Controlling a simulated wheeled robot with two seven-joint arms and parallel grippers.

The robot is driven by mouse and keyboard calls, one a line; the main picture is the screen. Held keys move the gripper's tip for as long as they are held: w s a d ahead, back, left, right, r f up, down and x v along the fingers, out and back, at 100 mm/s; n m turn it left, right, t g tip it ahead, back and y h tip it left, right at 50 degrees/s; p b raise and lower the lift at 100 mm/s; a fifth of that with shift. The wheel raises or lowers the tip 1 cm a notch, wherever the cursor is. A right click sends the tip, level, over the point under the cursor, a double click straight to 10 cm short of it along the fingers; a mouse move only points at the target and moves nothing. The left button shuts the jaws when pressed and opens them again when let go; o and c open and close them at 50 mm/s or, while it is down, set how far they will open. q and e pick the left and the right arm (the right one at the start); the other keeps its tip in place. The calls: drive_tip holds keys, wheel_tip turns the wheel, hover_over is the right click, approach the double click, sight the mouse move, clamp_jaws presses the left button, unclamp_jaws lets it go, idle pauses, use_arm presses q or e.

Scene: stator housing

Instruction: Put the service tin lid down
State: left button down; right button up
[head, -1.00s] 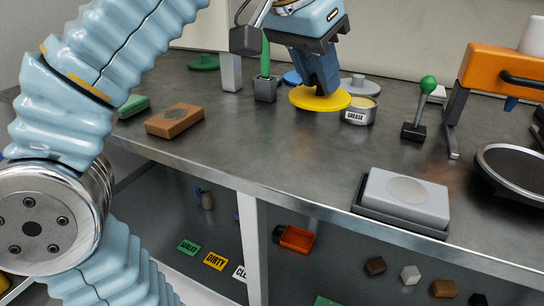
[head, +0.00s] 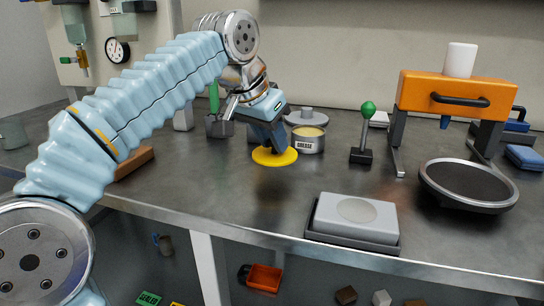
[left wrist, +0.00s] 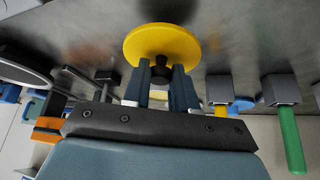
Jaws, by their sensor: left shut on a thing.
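The yellow round lid (head: 275,157) is in the left gripper, in front of and to the left of the open grease tin (head: 308,143). My left gripper (head: 270,143) points down and is shut on the lid's dark knob, which shows between the fingers in the left wrist view (left wrist: 161,72). My right gripper is not in view.
A grey knobbed lid (head: 306,117) lies behind the tin. A holder with a green-handled tool (head: 214,98) stands left, a green-knobbed lever (head: 366,130) right. A grey block (head: 356,213) sits at the front edge. The bench (head: 235,190) before the lid is clear.

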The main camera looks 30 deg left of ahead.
sight(269, 146)
use_arm(q)
drive_tip(key=shift+w+a+f+b, duration=0.15)
drive_tip(key=shift+f+b, duration=0.1)
drive_tip(key=shift+f, duration=0.7)
drive_tip(key=shift+w+d+f+b, duration=0.1)
drive_tip(key=shift+f+b, duration=0.1)
drive_tip(key=shift+f, duration=0.7)
drive_tip(key=shift+f, duration=0.15)
drive_tip(key=c, duration=0.9)
unclamp_jaws()
drive_tip(key=shift+r, duration=0.4)
drive_tip(key=p+v, duration=0.3)
drive_tip(key=v, duration=0.8)
drive_tip(key=shift+s+r, duration=0.2)
drive_tip(key=shift+r, duration=0.05)
